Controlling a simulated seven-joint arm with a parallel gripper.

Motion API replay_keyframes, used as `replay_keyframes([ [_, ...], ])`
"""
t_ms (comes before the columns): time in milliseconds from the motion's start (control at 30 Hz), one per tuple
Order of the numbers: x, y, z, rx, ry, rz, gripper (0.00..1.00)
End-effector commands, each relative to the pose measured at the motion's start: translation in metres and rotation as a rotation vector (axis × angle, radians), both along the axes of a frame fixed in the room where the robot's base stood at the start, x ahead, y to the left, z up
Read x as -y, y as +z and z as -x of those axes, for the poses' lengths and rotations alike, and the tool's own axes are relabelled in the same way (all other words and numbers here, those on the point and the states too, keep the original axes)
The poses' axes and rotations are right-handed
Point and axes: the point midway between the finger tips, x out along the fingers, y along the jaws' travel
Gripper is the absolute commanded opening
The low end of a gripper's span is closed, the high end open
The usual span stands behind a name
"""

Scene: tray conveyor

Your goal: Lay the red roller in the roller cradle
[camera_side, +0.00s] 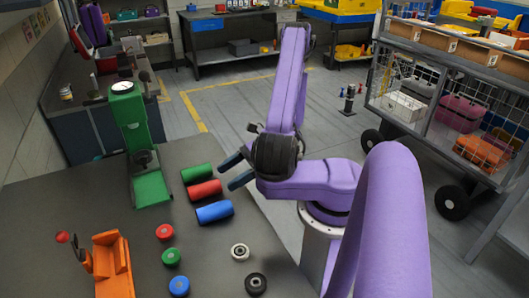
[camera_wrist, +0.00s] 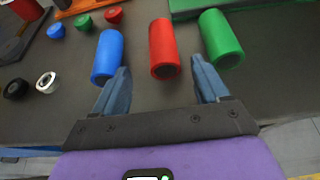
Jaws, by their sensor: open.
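The red roller (camera_side: 204,190) lies on the dark table between the green roller (camera_side: 196,172) and the blue roller (camera_side: 215,212). In the wrist view the red roller (camera_wrist: 163,48) lies ahead, between the lines of my fingers. My gripper (camera_side: 236,170) is open and empty, to the right of the rollers and apart from them in the side view. Its fingers (camera_wrist: 160,66) are spread wide in the wrist view. An orange fixture (camera_side: 116,268) stands at the table's front left and looks like the roller cradle; its inside is hard to make out.
Several caps or rings lie in front, including a red one (camera_side: 165,232), a white one (camera_side: 240,252) and a black one (camera_side: 256,284). A red-knobbed lever (camera_side: 63,238) stands by the orange fixture.

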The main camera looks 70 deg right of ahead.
Motion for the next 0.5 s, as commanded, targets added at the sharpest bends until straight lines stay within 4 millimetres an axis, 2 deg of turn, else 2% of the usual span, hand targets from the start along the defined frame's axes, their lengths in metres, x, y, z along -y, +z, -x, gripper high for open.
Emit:
replay_keyframes([
  [300, 0.04, 0.023, 0.039, 0.001, -0.005, 0.005, 0.74],
  [500, 0.06, 0.034, 0.06, -0.002, -0.002, 0.003, 0.74],
])
